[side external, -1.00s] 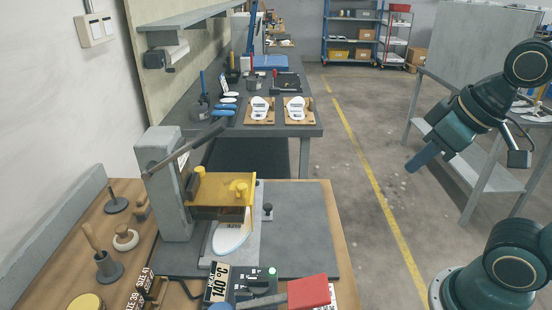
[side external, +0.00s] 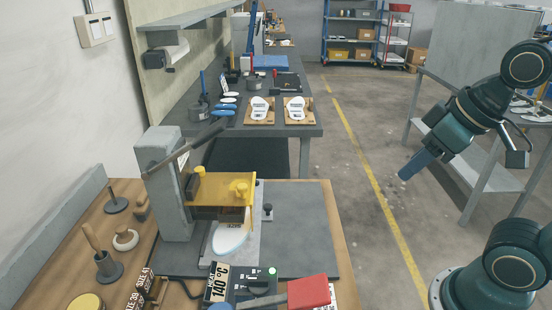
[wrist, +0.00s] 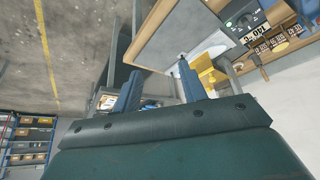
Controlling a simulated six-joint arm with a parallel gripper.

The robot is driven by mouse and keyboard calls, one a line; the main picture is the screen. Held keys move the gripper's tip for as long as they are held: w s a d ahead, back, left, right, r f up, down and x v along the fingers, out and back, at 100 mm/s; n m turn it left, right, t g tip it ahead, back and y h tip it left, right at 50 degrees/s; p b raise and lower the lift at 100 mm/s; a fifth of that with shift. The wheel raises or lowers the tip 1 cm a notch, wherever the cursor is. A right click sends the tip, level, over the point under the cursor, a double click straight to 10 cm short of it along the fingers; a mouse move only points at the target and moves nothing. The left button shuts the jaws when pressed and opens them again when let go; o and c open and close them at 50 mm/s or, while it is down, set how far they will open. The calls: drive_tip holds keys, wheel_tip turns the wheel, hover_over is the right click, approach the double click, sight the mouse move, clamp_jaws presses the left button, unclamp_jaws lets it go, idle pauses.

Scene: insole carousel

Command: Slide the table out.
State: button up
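The light grey sliding table (side external: 252,251) of the press lies under the yellow head (side external: 222,187). A white insole (side external: 230,238) rests on it, its far end partly hidden under the head. A small dark knob (side external: 267,209) stands at the table's right edge. My gripper (side external: 405,174) hangs in the air to the right of the bench, well apart from the knob and table. In the wrist view its two blue fingers (wrist: 158,82) are spread, with nothing held between them. The press and white insole appear small beyond the fingers in that view.
A control box (side external: 250,287) marked 140 °C and a red block (side external: 308,291) sit at the bench's front. A lever (side external: 190,145) slopes above the press. The dark plate (side external: 310,235) right of the table is clear, as is the air between bench and gripper.

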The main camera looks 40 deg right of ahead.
drive_tip(key=w+a+n+g, duration=0.1)
drive_tip(key=w+n, duration=0.2)
drive_tip(key=w, duration=0.4)
drive_tip(key=n+g+y, duration=0.3)
drive_tip(key=n+y, duration=0.1)
drive_tip(key=n, duration=0.6)
hover_over(268, 206)
drive_tip(key=s+d, duration=0.2)
drive_tip(key=d, duration=0.4)
wheel_tip(268, 206, down, 9)
drive_tip(key=shift+a+f, duration=0.2)
drive_tip(key=shift+a+f, duration=0.1)
drive_tip(key=shift+f, duration=0.05)
drive_tip(key=x, duration=1.3)
drive_tip(key=shift+a+f, duration=0.15)
drive_tip(key=shift+f, duration=0.05)
clamp_jaws()
